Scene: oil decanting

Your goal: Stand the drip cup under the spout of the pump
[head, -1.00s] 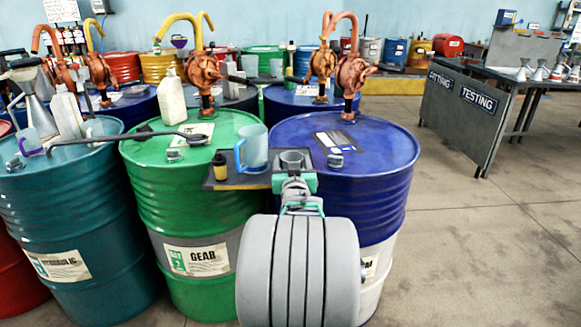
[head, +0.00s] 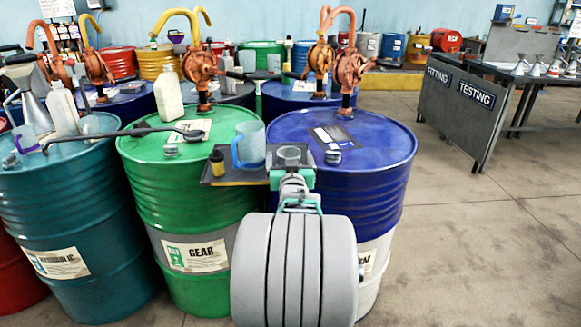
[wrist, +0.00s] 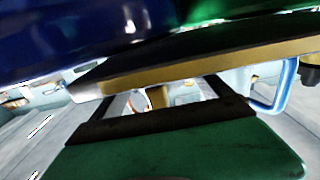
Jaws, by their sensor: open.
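A small grey cup (head: 289,155), which I take for the drip cup, stands upright at the right end of a dark tray (head: 232,180) in front of the green and blue drums. My gripper (head: 291,177) is open, close in front of this cup; the head view does not show whether the fingers reach around it. An orange-red pump (head: 203,68) stands on the green drum (head: 150,185), and another pump (head: 346,62) on the blue drum (head: 385,170). In the wrist view the tray edge (wrist: 200,68) crosses above my open fingers (wrist: 165,103); I cannot make out the cup there.
A clear jug with a blue handle (head: 249,146) and a small dark bottle with a yellow body (head: 217,164) stand on the tray left of the cup. A long-handled tool (head: 125,134) lies across the drums. Open floor (head: 470,250) lies to the right.

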